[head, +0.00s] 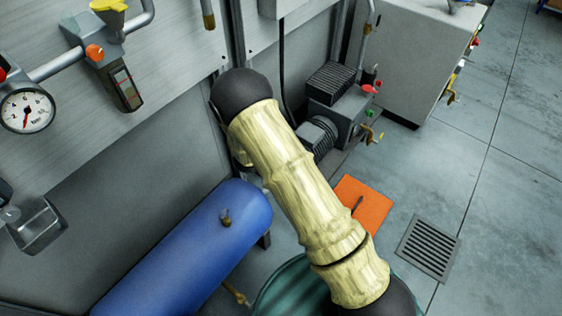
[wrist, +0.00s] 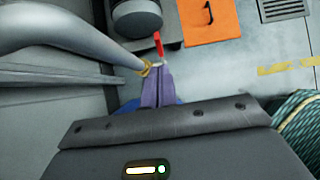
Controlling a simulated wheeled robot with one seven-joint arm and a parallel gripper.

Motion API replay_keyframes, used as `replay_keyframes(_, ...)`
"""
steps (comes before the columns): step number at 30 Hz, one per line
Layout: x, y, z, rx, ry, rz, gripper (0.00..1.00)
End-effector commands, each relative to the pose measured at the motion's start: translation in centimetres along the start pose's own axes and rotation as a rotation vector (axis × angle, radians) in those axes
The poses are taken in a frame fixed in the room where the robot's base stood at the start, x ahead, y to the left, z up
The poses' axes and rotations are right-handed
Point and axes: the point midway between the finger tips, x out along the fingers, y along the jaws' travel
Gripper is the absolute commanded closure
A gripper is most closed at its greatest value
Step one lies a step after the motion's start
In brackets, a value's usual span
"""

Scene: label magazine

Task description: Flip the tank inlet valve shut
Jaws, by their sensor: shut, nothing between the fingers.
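In the wrist view a red valve lever (wrist: 158,44) stands out from a small brass fitting (wrist: 147,69). I take this to be the tank inlet valve. My gripper (wrist: 158,74) has its purple fingers shut and empty, with the tips right at the lever's base. I cannot tell whether they touch it. A bit of blue shows behind my fingers in the wrist view. In the head view my arm hides my gripper and the red lever.
A pressure gauge (head: 26,111) and pipes are on the panel at left. A grey motor unit (head: 338,113) stands behind my arm. An orange sheet (head: 364,203) and a floor grate (head: 428,247) lie at right. A thick grey pipe (wrist: 65,22) crosses the wrist view's upper left.

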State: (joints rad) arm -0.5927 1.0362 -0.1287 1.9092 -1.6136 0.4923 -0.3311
Motion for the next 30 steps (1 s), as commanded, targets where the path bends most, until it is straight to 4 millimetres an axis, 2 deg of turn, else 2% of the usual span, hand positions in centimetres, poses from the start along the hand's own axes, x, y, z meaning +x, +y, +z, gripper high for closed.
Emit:
replay_keyframes(1, -1.4, 0.1, 0.6, 0.003, -0.002, 0.004, 1.0)
replay_keyframes(6, -4.8, 0.0, 1.1, 0.004, -0.003, 0.002, 1.0)
replay_keyframes(13, -8.5, 0.1, 1.3, 0.001, -0.002, 0.003, 1.0)
replay_keyframes(18, -9.3, 0.1, 1.3, -0.002, -0.002, 0.002, 1.0)
replay_keyframes(30, -9.1, 0.0, 1.0, 0.022, -0.007, 0.0, 1.0)
